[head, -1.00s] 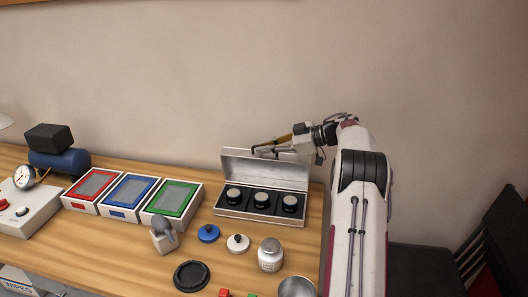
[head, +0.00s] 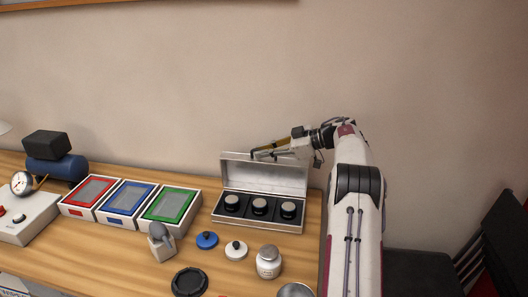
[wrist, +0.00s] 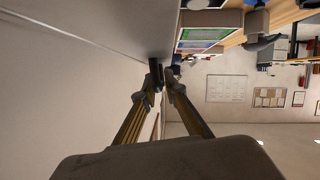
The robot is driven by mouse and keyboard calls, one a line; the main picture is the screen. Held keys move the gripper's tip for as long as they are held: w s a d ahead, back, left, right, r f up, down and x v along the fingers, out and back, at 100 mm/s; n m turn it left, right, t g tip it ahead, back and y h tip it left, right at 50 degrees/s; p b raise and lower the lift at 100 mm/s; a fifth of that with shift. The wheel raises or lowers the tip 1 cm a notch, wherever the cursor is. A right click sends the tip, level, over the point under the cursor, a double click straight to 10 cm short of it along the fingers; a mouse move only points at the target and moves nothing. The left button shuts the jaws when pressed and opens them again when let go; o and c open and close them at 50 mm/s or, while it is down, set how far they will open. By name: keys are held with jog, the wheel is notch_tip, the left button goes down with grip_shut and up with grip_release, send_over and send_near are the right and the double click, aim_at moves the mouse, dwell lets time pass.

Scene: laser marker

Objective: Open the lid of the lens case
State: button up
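The silver lens case (head: 252,224) stands at the back right of the table, near the wall. Its lid (head: 285,179) stands raised, roughly upright, at the case's back edge. Three dark lenses with pale tops sit in the case, the middle one (head: 259,206) between the other two. My gripper (head: 256,155) is at the top edge of the lid, towards its left half, reaching in from the right. In the wrist view, its fingertips (wrist: 164,77) are close together. Whether they touch or pinch the lid edge is unclear.
Trays with red (head: 93,191), blue (head: 128,196) and green (head: 171,205) panels stand left of the case. A blue lid (head: 207,240), a white lid (head: 236,251), a jar (head: 268,263) and a black ring (head: 190,282) lie in front. The wall is close behind.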

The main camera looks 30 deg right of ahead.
dwell(0.4)
jog(key=shift+v, duration=6)
